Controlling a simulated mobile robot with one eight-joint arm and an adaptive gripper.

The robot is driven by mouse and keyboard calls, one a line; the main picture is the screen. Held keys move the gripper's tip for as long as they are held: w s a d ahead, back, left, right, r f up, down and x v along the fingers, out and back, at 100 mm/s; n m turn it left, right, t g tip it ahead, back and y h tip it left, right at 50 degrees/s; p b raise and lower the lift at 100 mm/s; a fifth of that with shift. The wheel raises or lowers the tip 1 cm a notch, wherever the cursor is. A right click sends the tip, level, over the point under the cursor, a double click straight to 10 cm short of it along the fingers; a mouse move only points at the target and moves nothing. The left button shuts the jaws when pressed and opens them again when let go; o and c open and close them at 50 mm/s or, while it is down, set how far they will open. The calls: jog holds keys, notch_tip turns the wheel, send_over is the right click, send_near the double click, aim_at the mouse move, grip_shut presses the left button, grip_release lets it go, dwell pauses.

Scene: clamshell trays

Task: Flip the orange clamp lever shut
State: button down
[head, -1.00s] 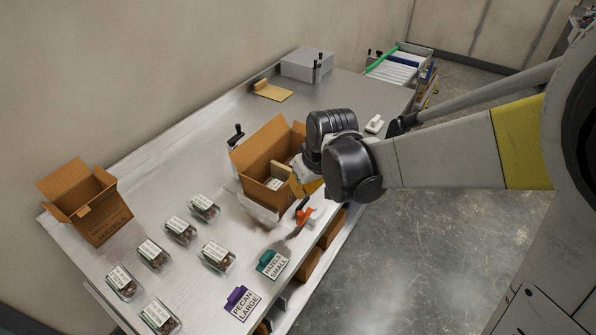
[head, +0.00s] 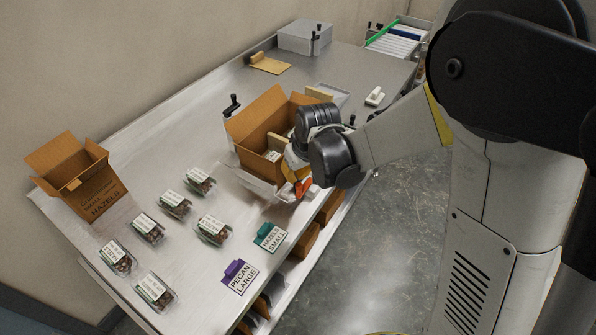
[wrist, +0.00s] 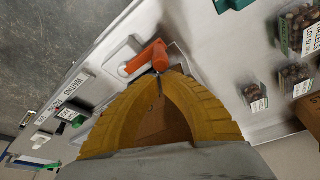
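The orange clamp lever (head: 303,187) is at the front edge of the table, beside the open cardboard box (head: 243,126). In the wrist view the lever (wrist: 148,58) lies across a white clamp base (wrist: 122,55), just beyond my fingertips. My gripper (wrist: 160,76) has yellow fingers whose tips come together, with nothing visible held between them. The tips are very close to the lever's rounded end; I cannot tell whether they touch it. In the head view my gripper (head: 292,165) is partly hidden by my wrist, between the box and the lever.
Several nut clamshells (head: 212,230) lie on the left of the table. Another cardboard box (head: 80,185) stands at the far left. Green (head: 269,236) and purple (head: 238,275) label holders sit along the front edge. A black-handled clamp (head: 232,106) stands behind the near box.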

jog(key=shift+f, duration=0.2)
jog(key=shift+s+d+n, duration=0.2)
jog(key=shift+s+n, duration=0.1)
jog(key=shift+n, duration=0.5)
jog(key=shift+y, duration=0.3)
jog(key=n, duration=0.1)
jog(key=s+d+n, duration=0.1)
jog(key=n, duration=0.1)
jog(key=d+n+g+y+b, duration=0.1)
jog(key=n, duration=0.1)
jog(key=shift+s, duration=0.3)
jog(key=n, duration=0.1)
jog(key=d+n+g, duration=0.1)
jog(key=n, duration=0.1)
jog(key=d+n+g, duration=0.1)
jog(key=n, duration=0.1)
jog(key=shift+s+d+y, duration=0.15)
jog(key=shift+s+y, duration=0.15)
jog(key=shift+d, duration=0.3)
jog(key=shift+r, duration=0.1)
